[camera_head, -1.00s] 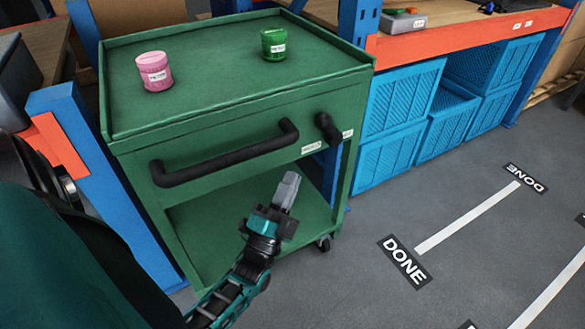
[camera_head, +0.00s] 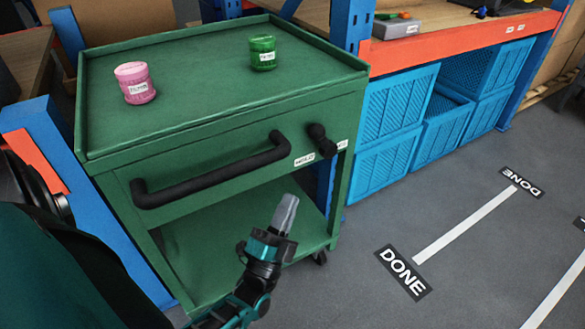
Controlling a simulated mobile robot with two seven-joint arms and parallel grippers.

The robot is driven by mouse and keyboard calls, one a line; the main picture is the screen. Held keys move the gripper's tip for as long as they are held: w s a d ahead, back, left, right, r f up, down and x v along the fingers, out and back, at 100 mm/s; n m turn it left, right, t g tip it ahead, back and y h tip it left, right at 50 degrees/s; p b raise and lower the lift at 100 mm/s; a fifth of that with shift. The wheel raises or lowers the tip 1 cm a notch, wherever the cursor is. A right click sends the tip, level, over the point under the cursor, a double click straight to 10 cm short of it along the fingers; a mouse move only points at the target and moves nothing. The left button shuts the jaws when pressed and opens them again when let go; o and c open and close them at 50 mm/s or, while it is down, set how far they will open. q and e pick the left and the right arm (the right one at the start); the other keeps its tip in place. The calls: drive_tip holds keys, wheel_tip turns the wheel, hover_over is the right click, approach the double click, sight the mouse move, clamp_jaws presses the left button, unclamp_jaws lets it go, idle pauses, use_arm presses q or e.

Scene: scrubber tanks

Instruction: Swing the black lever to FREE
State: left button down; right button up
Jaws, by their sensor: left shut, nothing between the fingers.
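The black lever (camera_head: 322,140) is a short black arm with a round knob on the front of the green cart (camera_head: 230,155), near its right corner. It slants down to the right. Small white labels sit on both sides of it; the left label (camera_head: 305,159) and the right label (camera_head: 342,145) are too small to read surely. My left gripper (camera_head: 287,205) is shut and empty, pointing up. In the picture it is below the lever and apart from it, in front of the cart's lower shelf. My right gripper is not in view.
A long black handle (camera_head: 212,175) juts from the cart front, left of the lever. A pink jar (camera_head: 135,84) and a green jar (camera_head: 262,53) stand on the cart top. Blue crates (camera_head: 395,110) fill the rack at right. The floor at right, with DONE markings (camera_head: 402,272), is clear.

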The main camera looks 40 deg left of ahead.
sight(318, 136)
use_arm(q)
drive_tip(key=b+x, duration=0.1)
drive_tip(key=x, duration=1.1)
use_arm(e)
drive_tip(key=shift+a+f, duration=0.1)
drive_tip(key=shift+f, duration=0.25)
use_arm(q)
drive_tip(key=shift+w+r+y+p, duration=0.3)
drive_tip(key=shift+r+p, duration=0.4)
drive_tip(key=shift+p, duration=0.15)
drive_tip(key=shift+w+d+r+p, duration=0.1)
drive_tip(key=shift+w+r+p, duration=0.1)
drive_tip(key=shift+r+p, duration=0.1)
drive_tip(key=shift+w, duration=0.15)
drive_tip(key=shift+d, duration=0.1)
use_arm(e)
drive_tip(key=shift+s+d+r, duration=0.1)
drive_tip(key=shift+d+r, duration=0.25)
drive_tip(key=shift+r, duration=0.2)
